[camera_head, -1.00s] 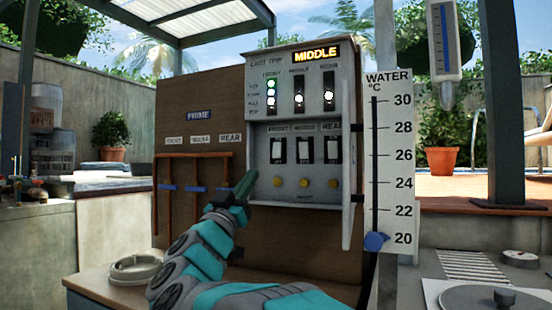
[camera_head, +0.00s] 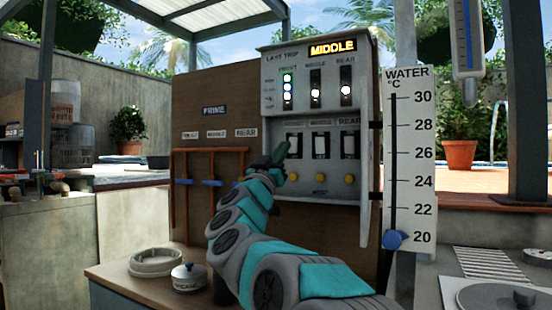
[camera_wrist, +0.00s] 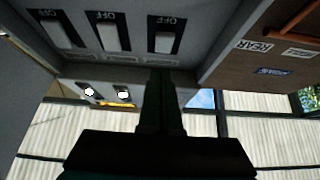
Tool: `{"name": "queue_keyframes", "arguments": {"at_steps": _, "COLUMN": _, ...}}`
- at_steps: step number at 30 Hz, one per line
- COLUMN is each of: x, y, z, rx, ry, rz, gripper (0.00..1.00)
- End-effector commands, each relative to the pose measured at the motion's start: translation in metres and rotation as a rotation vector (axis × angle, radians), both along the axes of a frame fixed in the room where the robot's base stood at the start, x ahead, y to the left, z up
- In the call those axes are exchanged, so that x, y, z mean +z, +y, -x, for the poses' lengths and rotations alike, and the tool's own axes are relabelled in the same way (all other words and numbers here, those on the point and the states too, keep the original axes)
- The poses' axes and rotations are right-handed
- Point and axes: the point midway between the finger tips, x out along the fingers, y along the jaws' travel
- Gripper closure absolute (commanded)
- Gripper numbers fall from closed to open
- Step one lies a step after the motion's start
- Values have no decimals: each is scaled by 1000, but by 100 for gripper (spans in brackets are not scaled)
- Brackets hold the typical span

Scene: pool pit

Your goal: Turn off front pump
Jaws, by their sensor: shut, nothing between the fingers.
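The grey control panel (camera_head: 318,110) carries three white switches under FRONT, MIDDLE and REAR labels. The front switch (camera_head: 295,146) is the leftmost. In the wrist view, turned over, it is the rightmost switch (camera_wrist: 165,40), with OFF lettering beside its white rocker. My gripper (camera_head: 281,151) is shut and empty, its dark fingers just left of the front switch and partly overlapping its surround. In the wrist view the fingers (camera_wrist: 162,76) point at that switch; contact cannot be told. The front lamps (camera_head: 287,88) are lit, green at top.
An amber display (camera_head: 332,47) reads MIDDLE. The middle switch (camera_head: 321,146) and rear switch (camera_head: 347,145) stand close to the right. Yellow buttons (camera_head: 320,178) sit below. A water temperature scale (camera_head: 408,160) stands at the right. A brown board (camera_head: 215,100) with pipes is at the left.

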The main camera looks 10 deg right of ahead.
Motion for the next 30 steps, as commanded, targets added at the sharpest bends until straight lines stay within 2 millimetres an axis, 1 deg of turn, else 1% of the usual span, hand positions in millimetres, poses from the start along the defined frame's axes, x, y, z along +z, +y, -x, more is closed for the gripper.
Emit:
{"name": "queue_keyframes", "arguments": {"at_steps": 1, "x": -4, "y": -6, "z": -8, "rx": -2, "ry": 2, "rz": -2, "gripper": 100}}
{"name": "queue_keyframes", "arguments": {"at_steps": 3, "x": -5, "y": -11, "z": -15, "rx": -3, "ry": 3, "rz": -1, "gripper": 100}}
{"name": "queue_keyframes", "arguments": {"at_steps": 7, "x": -8, "y": -17, "z": -24, "rx": -2, "ry": 4, "rz": 0, "gripper": 100}}
{"name": "queue_keyframes", "arguments": {"at_steps": 12, "x": -9, "y": -19, "z": -27, "rx": -2, "ry": 3, "rz": 1, "gripper": 100}}
{"name": "queue_keyframes", "arguments": {"at_steps": 22, "x": -10, "y": -20, "z": -28, "rx": -2, "ry": -3, "rz": 4, "gripper": 100}}
{"name": "queue_keyframes", "arguments": {"at_steps": 29, "x": -22, "y": -29, "z": -35, "rx": -10, "ry": -103, "rz": 75, "gripper": 100}}
{"name": "queue_keyframes", "arguments": {"at_steps": 30, "x": -19, "y": -28, "z": -36, "rx": -8, "ry": -117, "rz": 86, "gripper": 100}}
